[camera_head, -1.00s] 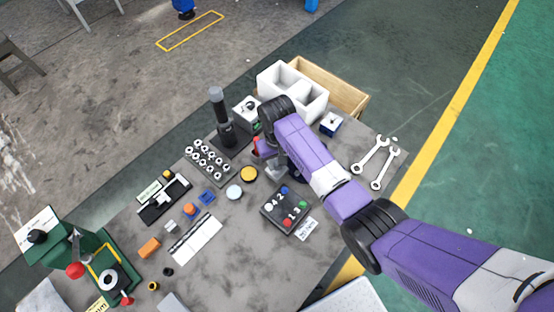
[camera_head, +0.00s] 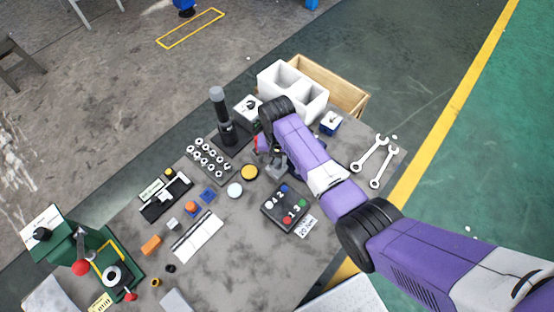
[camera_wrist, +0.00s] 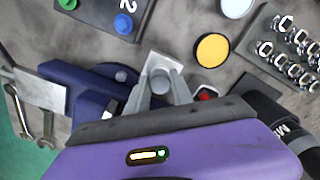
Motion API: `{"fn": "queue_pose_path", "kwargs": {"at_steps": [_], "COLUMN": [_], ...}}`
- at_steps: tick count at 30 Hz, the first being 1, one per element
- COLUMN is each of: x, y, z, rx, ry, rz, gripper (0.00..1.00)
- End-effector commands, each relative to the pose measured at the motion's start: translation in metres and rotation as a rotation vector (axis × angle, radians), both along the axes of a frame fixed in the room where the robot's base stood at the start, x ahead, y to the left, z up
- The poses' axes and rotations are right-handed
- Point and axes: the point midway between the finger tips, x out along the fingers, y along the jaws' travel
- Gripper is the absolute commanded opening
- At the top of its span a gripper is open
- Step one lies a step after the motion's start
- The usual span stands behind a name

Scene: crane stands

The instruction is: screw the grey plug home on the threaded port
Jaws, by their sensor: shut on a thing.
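My gripper (camera_wrist: 162,92) points down over the bench, its grey fingers closed around a grey round piece (camera_wrist: 160,79), which looks like the grey plug. A pale grey square block (camera_wrist: 163,61) shows just beyond the fingertips. In the head view my gripper (camera_head: 276,163) is low over the bench, largely hidden by my purple arm. I cannot make out the threaded port; it may be hidden beneath the plug and fingers. I cannot tell how deep the plug sits.
A dark blue fixture (camera_wrist: 90,88) lies close left of the fingers in the wrist view. A yellow disc (camera_wrist: 212,50) and a red-topped part (camera_wrist: 206,92) are to their right. A button box (camera_head: 285,207), a socket rack (camera_head: 208,160) and wrenches (camera_head: 371,155) stand around.

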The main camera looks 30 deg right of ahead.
Motion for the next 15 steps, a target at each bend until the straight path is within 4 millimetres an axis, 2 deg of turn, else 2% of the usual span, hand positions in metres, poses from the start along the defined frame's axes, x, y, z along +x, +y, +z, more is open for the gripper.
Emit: {"fn": "queue_pose_path", "kwargs": {"at_steps": [4,12,15], "x": [0.0001,0.0005,0.0007], "y": [0.0006,0.001,0.0008], "z": [0.0015,0.0013,0.0007], "rx": [0.001,0.001,0.0], "ry": [0.0,0.0,-0.001], "rz": [-0.061,-0.383,-0.438], "gripper": [0.0,0.0,0.0]}}
